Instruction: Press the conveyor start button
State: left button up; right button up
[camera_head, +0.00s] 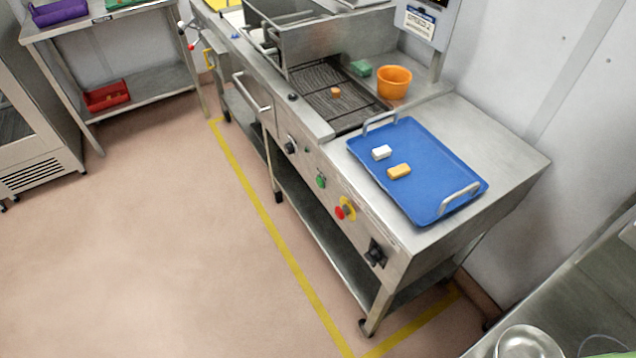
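A green round button (321,181) sits on the front panel of the steel conveyor table (500,140). A red mushroom button on a yellow plate (343,209) sits to its right on the same panel. A black rotary knob (290,145) is to the left of the green button, and a black switch (375,253) is near the panel's right end. The dark conveyor belt (335,110) carries a small orange-brown block (335,92). Any labels by the buttons are too small to read. Neither of my grippers shows in the head view.
A blue tray (440,165) with a white and a yellow block lies on the table top. An orange bowl (394,82) stands behind it. A steel shelf table (130,90) is at upper left, and a steel counter (560,310) at lower right. Floor before the panel is clear.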

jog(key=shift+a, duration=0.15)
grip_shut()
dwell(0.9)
